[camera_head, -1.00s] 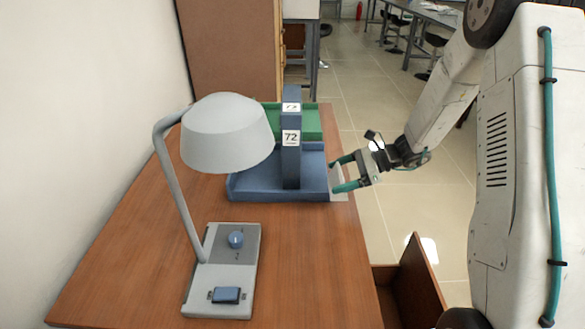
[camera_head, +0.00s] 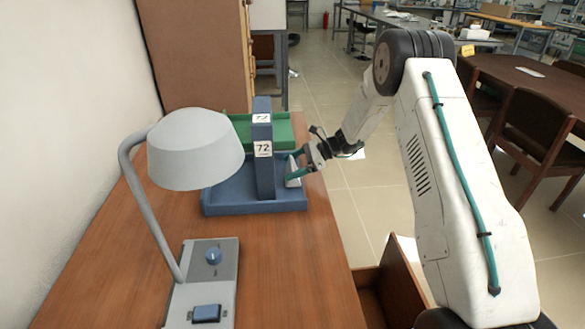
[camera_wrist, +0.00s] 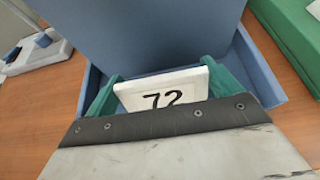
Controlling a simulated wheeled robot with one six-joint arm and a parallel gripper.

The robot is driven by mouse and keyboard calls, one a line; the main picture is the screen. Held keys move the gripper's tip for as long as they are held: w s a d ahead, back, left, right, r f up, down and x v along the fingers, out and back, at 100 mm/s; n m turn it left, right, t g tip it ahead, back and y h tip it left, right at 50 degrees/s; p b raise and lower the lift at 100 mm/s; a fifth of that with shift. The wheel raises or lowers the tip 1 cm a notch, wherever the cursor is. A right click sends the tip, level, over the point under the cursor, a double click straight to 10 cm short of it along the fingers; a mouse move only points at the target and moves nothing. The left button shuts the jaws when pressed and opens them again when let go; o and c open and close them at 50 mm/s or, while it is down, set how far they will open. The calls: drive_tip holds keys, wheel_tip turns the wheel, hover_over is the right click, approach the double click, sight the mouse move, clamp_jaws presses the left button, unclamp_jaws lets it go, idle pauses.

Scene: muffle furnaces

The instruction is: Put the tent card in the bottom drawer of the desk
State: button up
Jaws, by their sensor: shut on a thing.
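The tent card (camera_wrist: 160,90) is a small white card with a black "72". In the wrist view it is between the green fingers of my gripper (camera_wrist: 160,74), which is shut on it. In the head view my gripper (camera_head: 292,167) is at the right end of a blue tray (camera_head: 255,207) on the wooden desk (camera_head: 275,265). The card (camera_head: 293,175) shows there as a pale patch between the fingers. Whether it touches the tray is unclear. An open drawer (camera_head: 400,290) sticks out from the desk's right side, partly behind my arm; its level cannot be told.
A blue upright panel (camera_head: 264,180) with "72" labels stands in the tray, close to my gripper. A green tray (camera_head: 275,133) lies behind. A grey lamp (camera_head: 195,150) stands at left. The desk's front right surface is clear.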

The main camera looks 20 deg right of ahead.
drive_tip(key=shift+f, duration=0.4)
drive_tip(key=shift+f, duration=0.2)
drive_tip(key=o, duration=0.7)
drive_tip(key=shift+r, duration=0.1)
drive_tip(key=shift+d+r, duration=0.2)
drive_tip(key=v, duration=1.1)
drive_tip(key=shift+s+d+r, duration=0.15)
drive_tip(key=shift+d+r, duration=0.05)
